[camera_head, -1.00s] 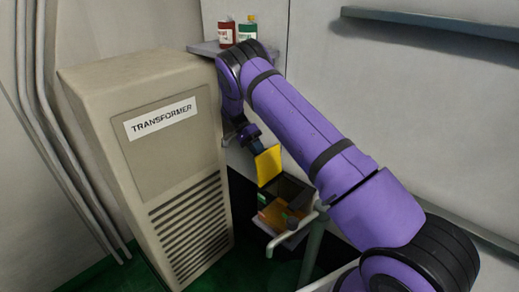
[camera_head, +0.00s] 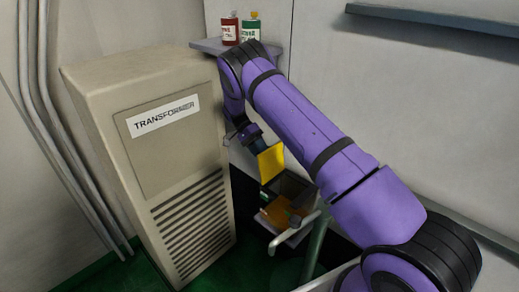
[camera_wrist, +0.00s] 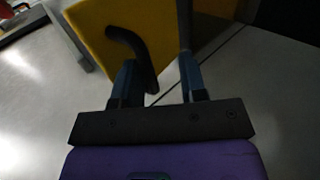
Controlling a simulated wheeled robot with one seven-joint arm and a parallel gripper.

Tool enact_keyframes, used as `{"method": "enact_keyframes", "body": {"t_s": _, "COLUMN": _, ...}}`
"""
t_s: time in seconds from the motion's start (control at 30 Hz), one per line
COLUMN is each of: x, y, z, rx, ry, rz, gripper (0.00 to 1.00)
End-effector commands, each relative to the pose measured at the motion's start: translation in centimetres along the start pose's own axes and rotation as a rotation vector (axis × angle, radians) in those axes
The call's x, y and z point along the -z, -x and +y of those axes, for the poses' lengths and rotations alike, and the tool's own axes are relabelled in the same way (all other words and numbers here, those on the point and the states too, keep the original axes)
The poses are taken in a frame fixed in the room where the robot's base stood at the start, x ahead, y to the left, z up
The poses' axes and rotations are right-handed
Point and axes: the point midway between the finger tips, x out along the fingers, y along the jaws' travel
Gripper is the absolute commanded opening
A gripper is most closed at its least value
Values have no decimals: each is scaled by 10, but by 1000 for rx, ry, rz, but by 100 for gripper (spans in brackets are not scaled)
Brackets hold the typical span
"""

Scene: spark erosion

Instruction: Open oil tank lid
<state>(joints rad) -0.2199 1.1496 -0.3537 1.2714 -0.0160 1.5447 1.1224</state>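A yellow panel (camera_head: 271,162), which looks like the lid, stands steeply tilted above a dark open box (camera_head: 292,186) beside the transformer cabinet. In the wrist view the yellow panel (camera_wrist: 150,28) fills the top and carries a curved black handle (camera_wrist: 138,52). My gripper (camera_wrist: 160,60) has its two blue fingers apart. The handle lies close to the left finger, with a gap to the right finger. Whether the handle touches the left finger is unclear. In the head view my gripper (camera_head: 255,140) is small, just above the panel, and its fingertips are hidden.
The beige transformer cabinet (camera_head: 158,160) stands close to the left of my gripper. A shelf (camera_head: 210,46) behind holds a red bottle (camera_head: 230,31) and a green bottle (camera_head: 251,29). A pale rail (camera_head: 290,236) stands in front of the box. A wall lies behind my arm.

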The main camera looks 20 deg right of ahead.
Motion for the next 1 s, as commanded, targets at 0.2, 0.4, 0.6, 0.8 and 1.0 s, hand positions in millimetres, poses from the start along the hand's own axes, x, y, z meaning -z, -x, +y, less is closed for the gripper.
{"method": "enact_keyframes", "body": {"t_s": 0.2, "x": 1, "y": 1, "z": 1, "rx": 0, "ry": -2, "rz": 1, "gripper": 38}}
{"method": "enact_keyframes", "body": {"t_s": 0.4, "x": 1, "y": 7, "z": 7, "rx": 0, "ry": -3, "rz": 2, "gripper": 38}}
{"method": "enact_keyframes", "body": {"t_s": 0.6, "x": -1, "y": 26, "z": 31, "rx": 1, "ry": -2, "rz": 2, "gripper": 38}}
{"method": "enact_keyframes", "body": {"t_s": 0.8, "x": -19, "y": 2, "z": 52, "rx": -3, "ry": 1, "rz": 0, "gripper": 38}}
{"method": "enact_keyframes", "body": {"t_s": 1.0, "x": -38, "y": -21, "z": 75, "rx": -4, "ry": 1, "rz": -1, "gripper": 38}}
